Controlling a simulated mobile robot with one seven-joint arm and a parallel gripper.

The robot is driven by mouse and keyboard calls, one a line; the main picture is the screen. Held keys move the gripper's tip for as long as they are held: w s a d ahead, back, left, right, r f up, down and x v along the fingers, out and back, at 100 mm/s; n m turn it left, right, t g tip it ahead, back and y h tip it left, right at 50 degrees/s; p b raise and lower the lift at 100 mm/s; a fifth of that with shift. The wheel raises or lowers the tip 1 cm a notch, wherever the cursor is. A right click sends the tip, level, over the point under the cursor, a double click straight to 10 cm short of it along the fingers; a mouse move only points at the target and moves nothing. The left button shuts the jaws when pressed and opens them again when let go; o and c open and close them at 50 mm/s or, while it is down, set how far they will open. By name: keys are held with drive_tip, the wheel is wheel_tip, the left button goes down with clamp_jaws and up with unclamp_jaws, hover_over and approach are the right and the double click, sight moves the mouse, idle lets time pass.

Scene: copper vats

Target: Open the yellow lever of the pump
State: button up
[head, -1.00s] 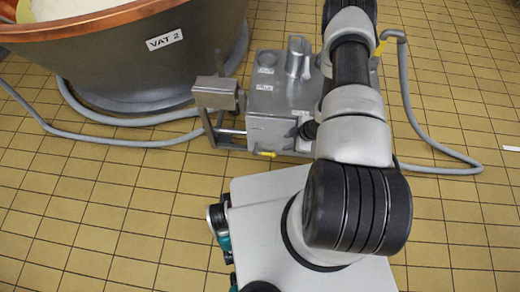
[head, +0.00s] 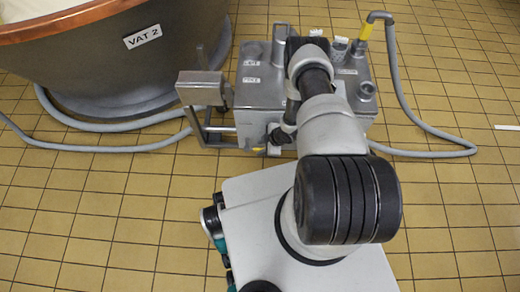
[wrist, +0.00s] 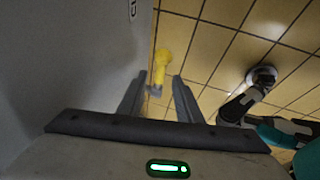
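The pump is a grey metal box (head: 262,97) on the tiled floor, partly hidden behind my arm in the head view. A small yellow piece, seemingly the yellow lever (head: 258,149), shows low on its front edge. In the wrist view the yellow lever (wrist: 162,62) sticks out beside the pump's grey wall (wrist: 70,60). My gripper (wrist: 159,77) is open. Its two fingers point at the lever, with the lever's lower end seen in the gap between them. I cannot tell whether either finger touches it. In the head view the gripper is not clearly visible.
The copper-rimmed vat (head: 140,50) labelled VAT 2 stands at the left. A grey hose (head: 120,148) runs along the floor to the pump. Tiled floor is open at far right.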

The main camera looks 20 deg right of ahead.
drive_tip(key=shift+x, duration=0.95)
drive_tip(key=shift+c, duration=0.3)
clamp_jaws()
